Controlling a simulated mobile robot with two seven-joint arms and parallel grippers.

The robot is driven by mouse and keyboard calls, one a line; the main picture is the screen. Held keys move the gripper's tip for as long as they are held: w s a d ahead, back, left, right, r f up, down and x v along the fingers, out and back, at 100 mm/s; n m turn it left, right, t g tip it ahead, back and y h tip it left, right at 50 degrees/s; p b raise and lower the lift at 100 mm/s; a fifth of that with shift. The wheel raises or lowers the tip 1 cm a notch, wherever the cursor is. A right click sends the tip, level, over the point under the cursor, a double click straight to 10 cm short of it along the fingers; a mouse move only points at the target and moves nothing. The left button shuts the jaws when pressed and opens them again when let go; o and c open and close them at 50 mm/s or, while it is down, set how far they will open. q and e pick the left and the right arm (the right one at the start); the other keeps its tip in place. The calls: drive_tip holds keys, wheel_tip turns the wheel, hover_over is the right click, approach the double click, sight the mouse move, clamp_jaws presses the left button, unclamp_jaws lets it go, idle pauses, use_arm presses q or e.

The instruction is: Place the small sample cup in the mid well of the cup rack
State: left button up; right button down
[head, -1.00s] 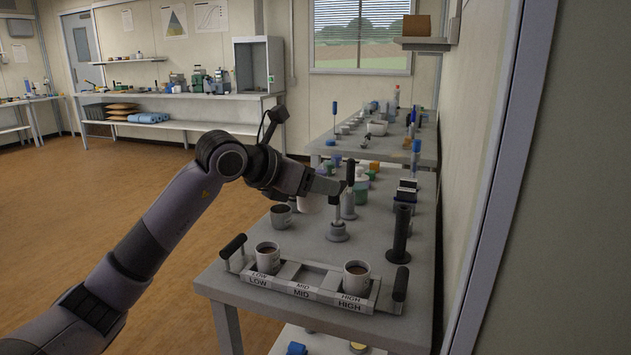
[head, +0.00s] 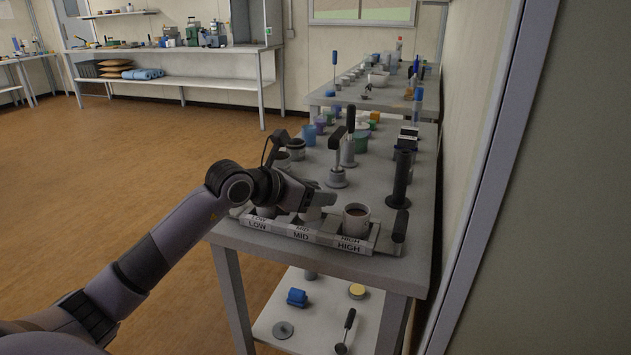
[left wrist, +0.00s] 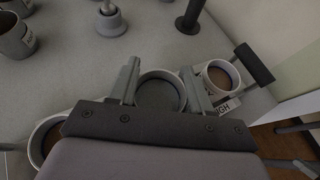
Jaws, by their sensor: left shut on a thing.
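The cup rack (head: 322,237) is a pale tray with LOW, MID and HIGH labels and black end handles, at the table's front edge. My left gripper (head: 318,198) is shut on the small sample cup (head: 308,213), at the mid well between two other cups. In the left wrist view the cup (left wrist: 160,92) sits upright between the fingers; its inside looks grey. Whether its base rests in the well is hidden. The high well holds a white cup with brown content (head: 356,218). The low-well cup (head: 265,211) is partly covered by my arm. My right gripper is not in view.
Behind the rack stand a grey pestle-like tool (head: 337,165), a dark upright cylinder (head: 400,180) and a dark-topped cup (head: 295,149). Several jars and bottles crowd the table's far part. A wall runs close along the right. A lower shelf (head: 325,325) holds small items.

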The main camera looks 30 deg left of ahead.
use_arm(q)
wheel_tip(320, 180, down, 2)
drive_tip(key=shift+f, duration=0.1)
drive_tip(key=o, duration=1.1)
